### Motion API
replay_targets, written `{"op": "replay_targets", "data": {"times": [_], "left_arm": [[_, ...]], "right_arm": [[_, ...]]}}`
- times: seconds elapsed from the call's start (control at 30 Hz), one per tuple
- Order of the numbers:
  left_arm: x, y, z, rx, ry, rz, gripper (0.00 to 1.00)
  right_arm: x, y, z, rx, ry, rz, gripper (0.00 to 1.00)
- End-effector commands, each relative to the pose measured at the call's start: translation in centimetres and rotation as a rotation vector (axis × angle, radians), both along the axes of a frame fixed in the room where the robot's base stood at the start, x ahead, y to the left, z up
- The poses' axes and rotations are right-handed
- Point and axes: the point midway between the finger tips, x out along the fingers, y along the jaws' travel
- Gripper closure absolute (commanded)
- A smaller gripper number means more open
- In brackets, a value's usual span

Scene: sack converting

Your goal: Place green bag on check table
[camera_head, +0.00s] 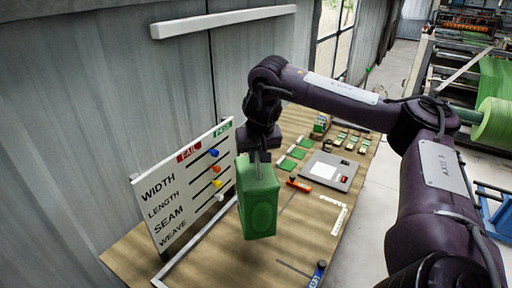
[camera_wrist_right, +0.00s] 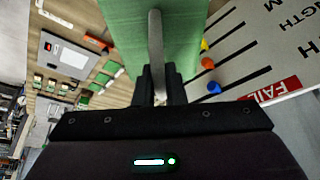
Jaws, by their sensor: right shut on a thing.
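The green bag (camera_head: 258,205) hangs upright from my right gripper (camera_head: 257,160), which is shut on its top. In the head view the bag is in front of the check table (camera_head: 215,262), over its wooden top; I cannot tell whether its bottom touches the wood. My left gripper is not in view.
A white board (camera_head: 165,205) with WIDTH, LENGTH, SEAM, WEAVE and coloured knobs stands left of the bag. A grey scale-like device (camera_head: 328,171), a red-orange tool (camera_head: 299,185), a white L-shaped ruler (camera_head: 340,212) and a blue tool (camera_head: 318,274) lie on the table. Bare wood shows near the front.

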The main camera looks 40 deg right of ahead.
Motion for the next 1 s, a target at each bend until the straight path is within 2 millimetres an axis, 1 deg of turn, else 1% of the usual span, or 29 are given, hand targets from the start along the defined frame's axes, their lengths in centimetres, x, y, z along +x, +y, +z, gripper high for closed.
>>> {"op": "replay_targets", "data": {"times": [0.2, 0.97, 1.0], "left_arm": [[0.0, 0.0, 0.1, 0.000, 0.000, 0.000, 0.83], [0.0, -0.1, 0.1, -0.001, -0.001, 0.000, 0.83], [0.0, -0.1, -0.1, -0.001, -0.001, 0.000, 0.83]], "right_arm": [[0.0, -0.1, -1.8, 0.001, -0.002, -0.002, 1.00], [0.0, 0.0, -7.6, 0.002, -0.002, -0.003, 1.00], [0.0, 0.0, -8.1, 0.002, -0.002, -0.003, 1.00]]}}
